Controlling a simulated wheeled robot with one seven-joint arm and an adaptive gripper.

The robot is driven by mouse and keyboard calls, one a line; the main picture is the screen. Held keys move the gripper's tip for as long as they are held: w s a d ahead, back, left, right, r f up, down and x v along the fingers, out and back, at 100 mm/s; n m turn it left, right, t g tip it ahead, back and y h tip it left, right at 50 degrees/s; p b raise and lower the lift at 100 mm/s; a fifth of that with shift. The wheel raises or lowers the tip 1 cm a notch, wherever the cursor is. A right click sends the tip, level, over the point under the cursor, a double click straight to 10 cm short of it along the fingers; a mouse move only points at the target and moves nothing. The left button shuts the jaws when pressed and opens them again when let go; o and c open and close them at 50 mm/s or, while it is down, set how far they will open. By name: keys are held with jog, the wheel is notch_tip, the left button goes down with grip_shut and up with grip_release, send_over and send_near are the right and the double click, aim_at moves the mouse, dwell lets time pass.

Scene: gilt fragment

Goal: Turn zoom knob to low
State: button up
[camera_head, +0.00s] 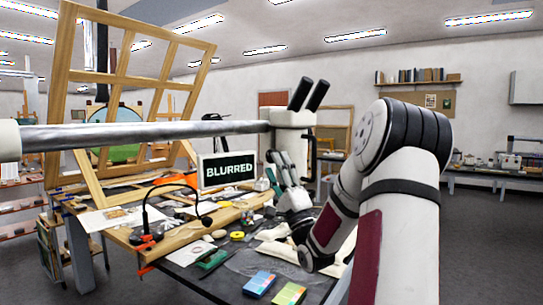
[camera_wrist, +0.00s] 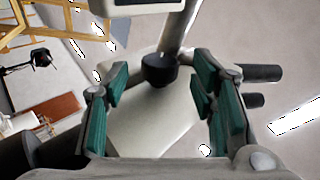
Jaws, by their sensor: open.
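The microscope head (camera_head: 292,117) is white with two black eyepieces, at the end of a long grey boom (camera_head: 150,131). In the wrist view a round black knob (camera_wrist: 159,70) sticks out of the white microscope body (camera_wrist: 150,128); I cannot read any marks on it, so its setting does not show. My gripper (camera_wrist: 160,88) is open, its teal finger pads on either side of the knob with gaps on both sides. In the head view my gripper (camera_head: 276,172) is just below the microscope head. The knob cannot be made out there.
A dark screen reading "BLURRED" (camera_head: 228,170) stands left of my gripper. The workbench (camera_head: 232,262) below holds a black gooseneck lamp (camera_head: 147,215), blue and green boxes (camera_head: 260,284) and several tools. A large wooden frame (camera_head: 130,75) stands at left. Open floor lies at right.

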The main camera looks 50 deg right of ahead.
jog(key=shift+x, duration=2.1)
jog(key=c, duration=1.1)
